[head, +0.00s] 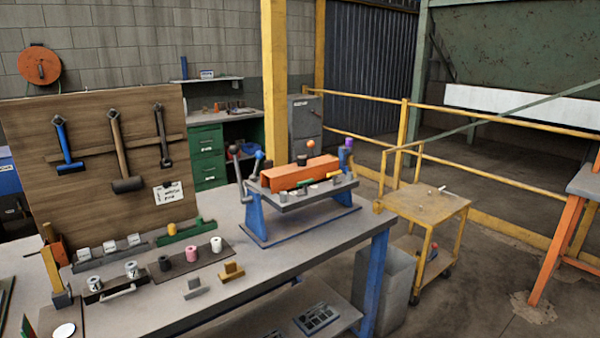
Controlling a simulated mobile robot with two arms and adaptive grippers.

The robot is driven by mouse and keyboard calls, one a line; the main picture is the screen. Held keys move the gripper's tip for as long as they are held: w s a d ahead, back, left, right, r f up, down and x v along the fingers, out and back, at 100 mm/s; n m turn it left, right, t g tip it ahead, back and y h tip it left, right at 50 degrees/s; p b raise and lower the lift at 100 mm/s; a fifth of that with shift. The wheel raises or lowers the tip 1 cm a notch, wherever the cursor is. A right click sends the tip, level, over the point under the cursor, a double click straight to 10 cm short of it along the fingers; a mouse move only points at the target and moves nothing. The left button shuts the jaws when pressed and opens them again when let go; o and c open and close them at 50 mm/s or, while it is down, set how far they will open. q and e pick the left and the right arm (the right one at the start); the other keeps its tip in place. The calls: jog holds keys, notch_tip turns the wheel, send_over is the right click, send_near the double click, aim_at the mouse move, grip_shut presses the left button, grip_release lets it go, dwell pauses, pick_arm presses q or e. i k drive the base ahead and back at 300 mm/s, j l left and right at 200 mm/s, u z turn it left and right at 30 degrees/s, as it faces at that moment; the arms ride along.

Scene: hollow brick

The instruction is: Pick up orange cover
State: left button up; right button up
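The orange cover (297,175) appears to be the long orange block on top of the blue-and-grey stand (300,195). The stand is on the right part of the workbench. Small dark, white, green and yellow parts sit along the near side of the cover and hide some of its lower edge. Neither of my grippers is in the head view, and nothing is seen touching the cover.
The workbench (280,268) holds a green rack (186,232), small spools and metal parts in front. A wooden tool board (95,165) with hanging hammers rises at the left. A yellow cart (428,205) stands right of the bench, with open floor beyond. A yellow column (274,70) stands behind.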

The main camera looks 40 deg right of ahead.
aim_at(302, 168)
jog(key=l+u, duration=0.6)
jog(key=u, duration=0.15)
jog(key=k+l+u, duration=0.1)
jog(key=l+u, duration=0.25)
jog(key=j, duration=0.1)
